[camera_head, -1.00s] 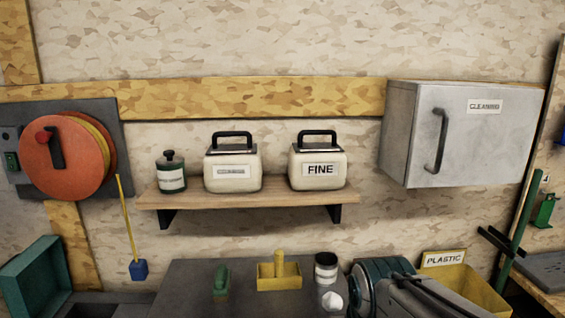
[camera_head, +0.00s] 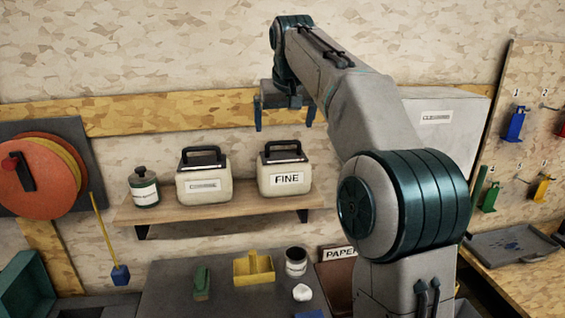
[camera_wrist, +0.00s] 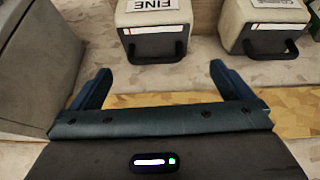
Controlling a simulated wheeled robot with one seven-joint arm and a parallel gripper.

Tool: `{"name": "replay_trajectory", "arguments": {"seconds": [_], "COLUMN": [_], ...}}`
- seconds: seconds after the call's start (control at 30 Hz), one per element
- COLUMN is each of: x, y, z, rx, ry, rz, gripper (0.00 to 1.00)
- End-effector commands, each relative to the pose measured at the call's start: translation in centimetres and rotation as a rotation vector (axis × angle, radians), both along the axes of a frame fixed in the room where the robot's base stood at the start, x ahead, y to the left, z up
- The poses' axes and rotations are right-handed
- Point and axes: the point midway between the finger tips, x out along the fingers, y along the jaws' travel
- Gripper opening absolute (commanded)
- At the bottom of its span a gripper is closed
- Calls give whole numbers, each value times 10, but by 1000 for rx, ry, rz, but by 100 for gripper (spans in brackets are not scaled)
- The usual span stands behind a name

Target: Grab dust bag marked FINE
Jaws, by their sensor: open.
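The dust bag marked FINE (camera_head: 284,181) is a cream box-shaped bag with a dark top and a black handle. It stands upright at the right part of the wooden shelf (camera_head: 225,212). In the wrist view the FINE bag (camera_wrist: 153,18) appears upside down at the top, its handle (camera_wrist: 153,50) towards my gripper. My gripper (camera_head: 285,118) is open and empty, above the FINE bag in the head view. In the wrist view its two blue fingers (camera_wrist: 158,76) are apart, with the handle beyond them and nothing between them.
A grey wall cabinet (camera_head: 450,125) is at right, partly hidden by my arm. A dark bench (camera_head: 225,295) lies below.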

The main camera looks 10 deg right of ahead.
Motion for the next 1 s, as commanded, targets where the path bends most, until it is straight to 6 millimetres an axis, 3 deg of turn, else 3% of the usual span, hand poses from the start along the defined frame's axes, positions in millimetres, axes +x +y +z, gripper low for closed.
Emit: {"name": "replay_trajectory", "arguments": {"seconds": [0.1,0.27,0.6,1.0], "x": [14,22,52,71], "y": [-6,-10,-11,-13], "z": [20,24,-28,-62], "rx": [18,29,29,28], "ry": [-17,-25,-24,-24], "rz": [-9,-15,-17,-16], "gripper": [100,100,100,100]}}
